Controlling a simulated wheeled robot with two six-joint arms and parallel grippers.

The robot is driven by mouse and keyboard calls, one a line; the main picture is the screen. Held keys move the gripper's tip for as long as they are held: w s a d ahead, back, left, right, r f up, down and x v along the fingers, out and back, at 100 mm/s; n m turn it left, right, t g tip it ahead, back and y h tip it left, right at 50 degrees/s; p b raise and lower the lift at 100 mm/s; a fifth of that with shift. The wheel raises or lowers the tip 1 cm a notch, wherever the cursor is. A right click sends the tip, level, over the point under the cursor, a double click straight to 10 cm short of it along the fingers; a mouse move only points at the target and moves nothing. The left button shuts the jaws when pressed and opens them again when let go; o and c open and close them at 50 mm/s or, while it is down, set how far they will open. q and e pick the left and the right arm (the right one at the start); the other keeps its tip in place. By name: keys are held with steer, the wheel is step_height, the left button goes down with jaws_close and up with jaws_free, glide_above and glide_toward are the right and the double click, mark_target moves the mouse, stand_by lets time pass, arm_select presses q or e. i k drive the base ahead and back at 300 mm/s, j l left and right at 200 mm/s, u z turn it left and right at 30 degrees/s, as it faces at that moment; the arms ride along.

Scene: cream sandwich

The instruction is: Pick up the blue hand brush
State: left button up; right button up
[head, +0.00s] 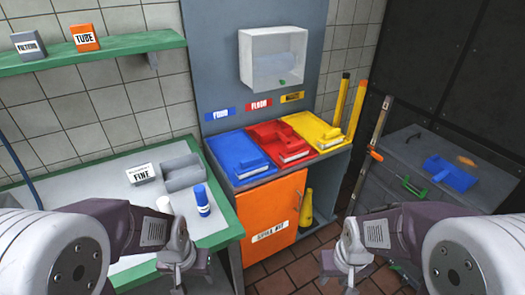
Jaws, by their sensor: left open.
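A flat blue piece (226,148) with a raised blue block and a pale front edge lies at the left of the cabinet top, in line with a red one and a yellow one. Another blue piece (450,172), shaped like a pan or brush with a stub handle, lies on the dark chest at the right. I cannot tell for certain which is the hand brush. My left gripper (183,272) is open, low in front of the green-edged table. My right gripper (346,270) is low over the floor, its jaw gap unclear. Both are apart from the blue pieces.
The red piece (268,132) and yellow piece (315,131) lie close beside the first blue one. A clear box (272,60) hangs above. Upright yellow poles stand right of the cabinet.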

mark_target(250, 166)
steer(key=i+l+u, duration=0.15)
steer(key=i+l, duration=0.3)
steer(key=i+l+u, duration=0.15)
steer(key=i+l, duration=0.3)
steer(key=i+l+u, duration=0.15)
steer(key=i+l, duration=0.25)
steer(key=l, duration=0.3)
steer(key=i+l+u, duration=0.1)
steer(key=i, duration=0.2)
